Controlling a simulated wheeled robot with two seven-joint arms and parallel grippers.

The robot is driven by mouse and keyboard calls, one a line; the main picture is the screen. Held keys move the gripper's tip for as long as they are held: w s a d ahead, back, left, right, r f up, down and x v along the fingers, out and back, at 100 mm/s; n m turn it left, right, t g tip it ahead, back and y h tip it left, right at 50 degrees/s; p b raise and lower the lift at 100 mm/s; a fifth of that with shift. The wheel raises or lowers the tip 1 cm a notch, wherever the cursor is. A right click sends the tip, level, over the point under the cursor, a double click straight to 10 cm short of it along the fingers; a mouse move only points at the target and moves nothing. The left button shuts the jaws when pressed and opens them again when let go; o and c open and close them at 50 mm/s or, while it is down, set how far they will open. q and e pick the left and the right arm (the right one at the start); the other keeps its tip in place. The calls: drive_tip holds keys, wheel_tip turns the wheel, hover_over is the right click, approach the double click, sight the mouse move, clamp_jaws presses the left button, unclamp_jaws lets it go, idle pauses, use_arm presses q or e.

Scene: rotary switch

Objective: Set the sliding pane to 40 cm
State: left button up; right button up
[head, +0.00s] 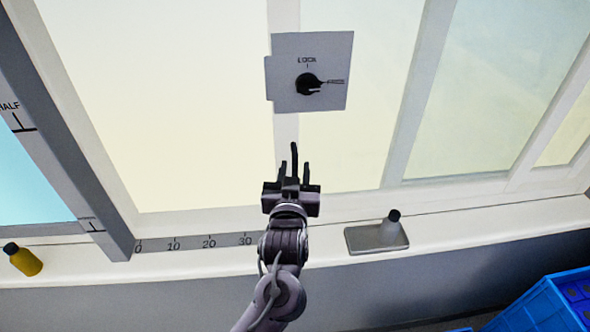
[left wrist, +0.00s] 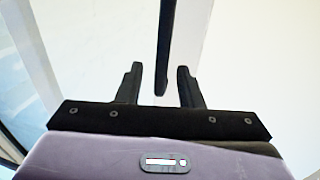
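A dark upright bar, like a handle (head: 294,154), stands in front of the white upright frame (head: 286,128) of the window pane. My left gripper (head: 294,172) is open, one finger on each side of the bar in the head view. In the left wrist view the bar (left wrist: 166,45) reaches down between the two fingertips (left wrist: 160,70); I cannot tell whether they touch it. A scale on the sill (head: 192,243) shows 0, 10, 20 and 30; my arm hides what lies just past 30. My right gripper is not in view.
A grey plate (head: 332,50) marked LOCK carries a black rotary knob (head: 307,84), its pointer to the right. A yellow bottle (head: 26,261) lies left, a blue crate (head: 540,305) low right.

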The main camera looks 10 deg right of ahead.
use_arm(q)
drive_tip(key=s+a+b, duration=0.1)
drive_tip(key=s+b, duration=0.1)
drive_tip(key=s, duration=0.5)
drive_tip(key=shift+a, duration=0.15)
